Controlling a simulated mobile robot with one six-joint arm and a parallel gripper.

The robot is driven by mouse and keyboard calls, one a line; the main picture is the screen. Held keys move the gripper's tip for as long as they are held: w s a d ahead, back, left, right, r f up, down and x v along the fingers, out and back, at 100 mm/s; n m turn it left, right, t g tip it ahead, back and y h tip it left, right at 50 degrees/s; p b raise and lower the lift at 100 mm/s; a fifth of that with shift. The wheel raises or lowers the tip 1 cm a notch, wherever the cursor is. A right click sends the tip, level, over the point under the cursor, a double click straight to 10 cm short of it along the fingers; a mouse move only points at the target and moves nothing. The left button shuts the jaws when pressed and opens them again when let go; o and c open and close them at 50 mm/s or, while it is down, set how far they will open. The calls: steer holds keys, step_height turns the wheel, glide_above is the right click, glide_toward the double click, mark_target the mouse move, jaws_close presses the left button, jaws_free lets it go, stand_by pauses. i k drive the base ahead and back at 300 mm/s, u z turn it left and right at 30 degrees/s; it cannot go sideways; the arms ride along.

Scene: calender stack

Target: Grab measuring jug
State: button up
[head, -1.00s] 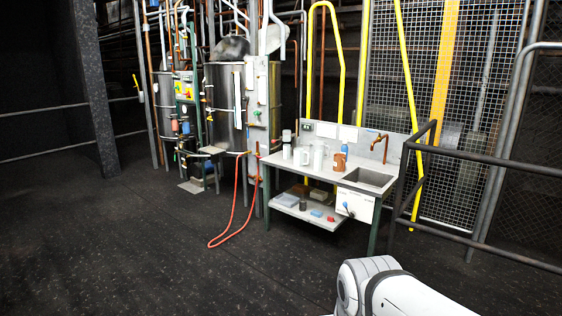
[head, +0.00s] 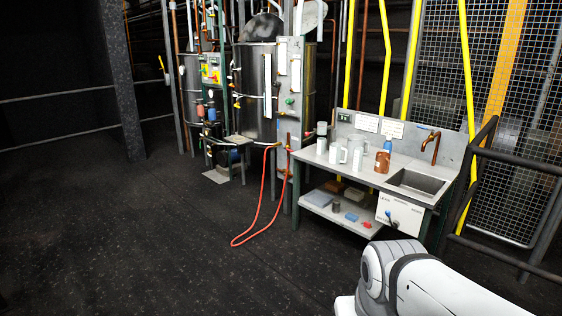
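A white jug-like vessel (head: 336,152) stands on the grey bench (head: 352,174), left of the sink; it looks like the measuring jug, but it is small and I cannot be sure. A slim white bottle (head: 357,158) stands to its right. A brown jug or bottle (head: 382,161) stands farther right, with a blue-topped item behind it. A grey-white container (head: 322,138) stands at the bench's left end. My white arm shows at the lower right, well in front of the bench. My gripper is outside the view.
The sink (head: 416,183) with a copper tap (head: 431,146) is at the bench's right. A lower shelf (head: 336,208) holds several small items. A red hose (head: 262,205) loops onto the floor left of the bench. A dark railing (head: 512,160) stands at right. The floor at left is clear.

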mark_target(336, 149)
steer(key=u, duration=0.05)
steer(key=i, duration=2.1)
steer(key=z, duration=0.3)
steer(key=i, duration=2.55)
steer(key=z, duration=0.2)
